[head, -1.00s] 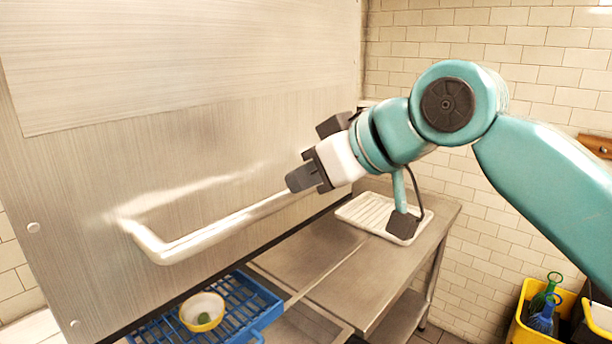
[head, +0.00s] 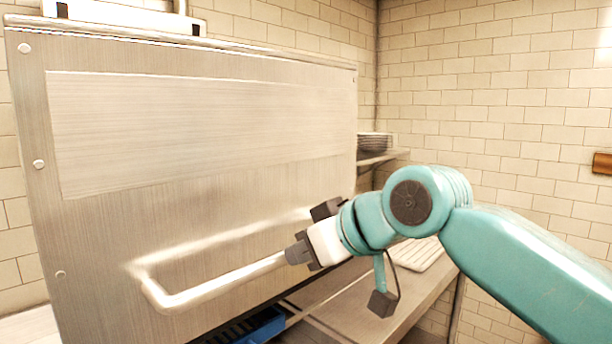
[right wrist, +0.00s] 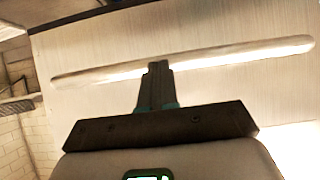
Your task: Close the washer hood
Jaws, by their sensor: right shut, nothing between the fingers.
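The washer hood (head: 200,140) is a large brushed-steel box filling the left and middle of the head view. Its lower edge stands above the counter, with a gap below it. A long bar handle (head: 215,288) runs across its lower front; it also shows in the right wrist view (right wrist: 230,58). My right gripper (head: 294,254) is shut and empty at the right end of the handle. In the right wrist view its fingertips (right wrist: 158,68) overlap the bar near its middle; I cannot tell whether they touch it. My left gripper is not in view.
A blue rack (head: 262,327) shows partly under the hood's lower edge. A steel counter (head: 345,305) with a white ribbed tray (head: 420,254) lies to the right, behind my right arm. Stacked plates (head: 372,143) stand on a shelf at the back against the tiled wall.

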